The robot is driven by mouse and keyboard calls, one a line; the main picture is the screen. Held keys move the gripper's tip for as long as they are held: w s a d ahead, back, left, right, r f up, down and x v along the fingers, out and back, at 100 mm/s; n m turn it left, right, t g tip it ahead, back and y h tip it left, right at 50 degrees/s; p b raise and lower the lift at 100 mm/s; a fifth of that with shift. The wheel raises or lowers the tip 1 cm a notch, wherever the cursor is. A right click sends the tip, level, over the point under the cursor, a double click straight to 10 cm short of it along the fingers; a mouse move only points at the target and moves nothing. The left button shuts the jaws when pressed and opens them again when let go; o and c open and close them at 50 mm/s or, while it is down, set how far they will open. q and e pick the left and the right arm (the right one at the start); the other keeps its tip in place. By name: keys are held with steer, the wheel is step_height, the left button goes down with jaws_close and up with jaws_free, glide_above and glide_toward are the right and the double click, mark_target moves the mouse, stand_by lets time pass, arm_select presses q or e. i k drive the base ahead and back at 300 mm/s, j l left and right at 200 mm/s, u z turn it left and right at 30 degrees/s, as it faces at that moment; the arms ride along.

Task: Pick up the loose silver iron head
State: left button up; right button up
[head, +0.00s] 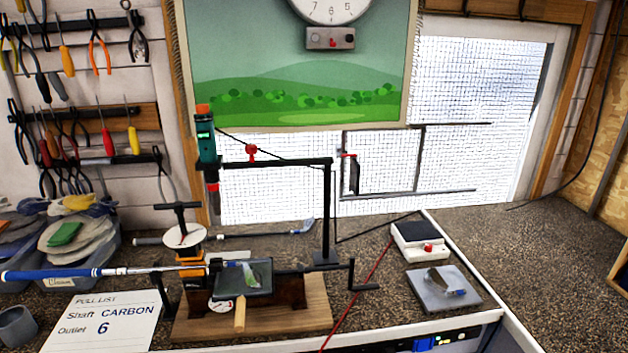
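Neither of my grippers shows in the head view.
A white box with a red knob (420,240) stands just behind the plate. Left of it are a clamp stand on a wooden base (285,318), a clamped blue-gripped club (50,273) and a red cord (370,276). A pull-list card (105,325) lies front left.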

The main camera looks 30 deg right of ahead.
mark_target(432, 277)
steer(key=z, duration=0.45)
steer(key=i+l+z, duration=0.1)
steer(key=z, duration=0.35)
steer(key=l+z, duration=0.1)
steer(key=z, duration=0.3)
steer(key=i+z, duration=0.1)
steer(key=z, duration=0.35)
